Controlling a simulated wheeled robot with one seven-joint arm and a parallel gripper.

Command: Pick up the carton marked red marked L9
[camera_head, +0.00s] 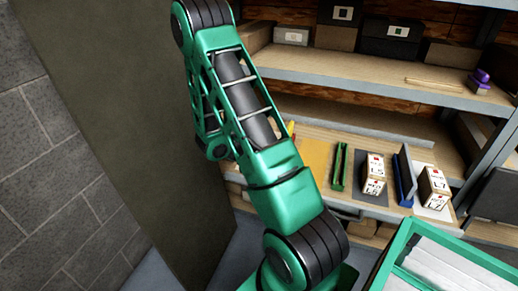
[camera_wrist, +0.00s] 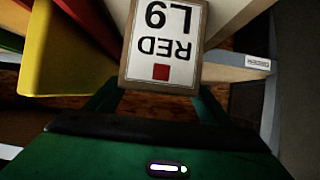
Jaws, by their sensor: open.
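In the wrist view a carton (camera_wrist: 130,72) with a white label reading RED L9 and a red square fills the top centre, its label upside down. My gripper (camera_wrist: 157,97) is open, its two dark green fingers reaching up from the green palm towards the carton's near edge. The fingertips are partly hidden, and I cannot tell whether they touch the carton. In the head view I cannot pick out the L9 carton or my gripper; my arm covers that part of the shelf.
In the wrist view a yellow panel (camera_wrist: 62,55) stands close on the left and a labelled shelf edge (camera_wrist: 240,65) lies to the right. In the head view other labelled cartons (camera_head: 373,178) (camera_head: 433,190) and a blue divider (camera_head: 403,180) stand on the lower shelf. A green-rimmed bin (camera_head: 385,260) is in front.

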